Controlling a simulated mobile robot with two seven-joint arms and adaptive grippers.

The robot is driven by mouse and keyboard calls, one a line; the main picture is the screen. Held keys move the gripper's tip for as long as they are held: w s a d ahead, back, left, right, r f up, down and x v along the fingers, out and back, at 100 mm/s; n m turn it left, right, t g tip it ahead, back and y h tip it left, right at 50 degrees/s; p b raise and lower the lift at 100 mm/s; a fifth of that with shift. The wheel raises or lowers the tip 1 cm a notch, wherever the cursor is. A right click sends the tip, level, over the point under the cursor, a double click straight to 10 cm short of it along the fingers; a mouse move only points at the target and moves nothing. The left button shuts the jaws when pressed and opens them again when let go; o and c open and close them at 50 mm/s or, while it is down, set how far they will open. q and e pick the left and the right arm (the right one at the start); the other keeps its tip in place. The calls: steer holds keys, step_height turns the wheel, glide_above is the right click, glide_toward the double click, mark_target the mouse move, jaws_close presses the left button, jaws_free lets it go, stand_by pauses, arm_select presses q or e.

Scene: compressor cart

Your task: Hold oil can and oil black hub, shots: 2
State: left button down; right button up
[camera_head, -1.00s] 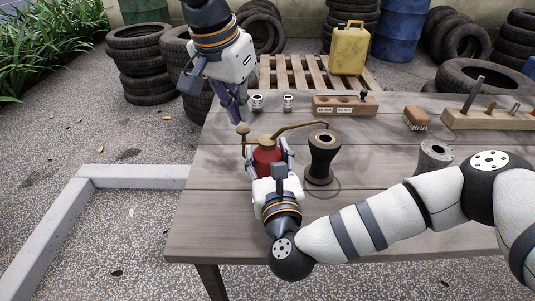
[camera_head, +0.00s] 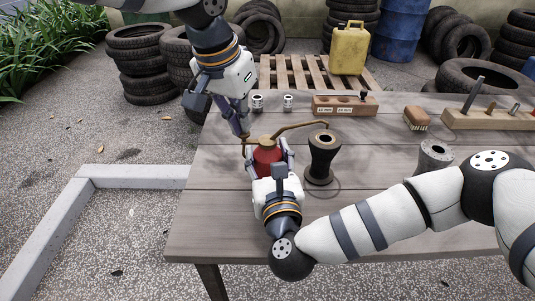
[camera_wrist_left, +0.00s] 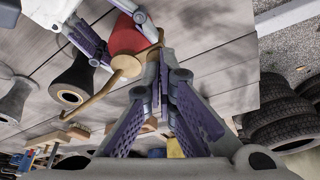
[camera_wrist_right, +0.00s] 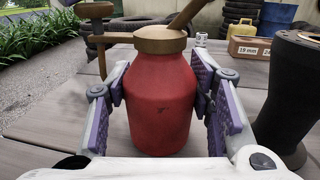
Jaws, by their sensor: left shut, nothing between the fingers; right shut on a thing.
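The red oil can (camera_head: 266,158) has a brass top and a long spout reaching right. My right gripper (camera_head: 269,152) is shut around its red body, which fills the space between the fingers in the right wrist view (camera_wrist_right: 160,100). The spout tip is over the top of the black hub (camera_head: 322,157), a dark waisted piece standing upright beside the can. My left gripper (camera_head: 244,133) is shut and empty, fingertips down at the can's side lever knob. The knob is largely hidden by the fingertips; I cannot tell whether they touch. The left wrist view shows the closed fingers (camera_wrist_left: 163,65) beside the can.
A grey hub (camera_head: 435,158) stands to the right on the table. Two small metal pieces, a labelled wooden block (camera_head: 345,105), a brush (camera_head: 417,118) and a tool rack (camera_head: 490,120) are along the back. The table's front left is clear.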

arm_select(q)
steer(key=shift+f, duration=0.25)
steer(key=shift+r, duration=1.45)
step_height(320, 180, up, 5)
stand_by(0.9)
arm_select(e)
steer(key=o, duration=1.4)
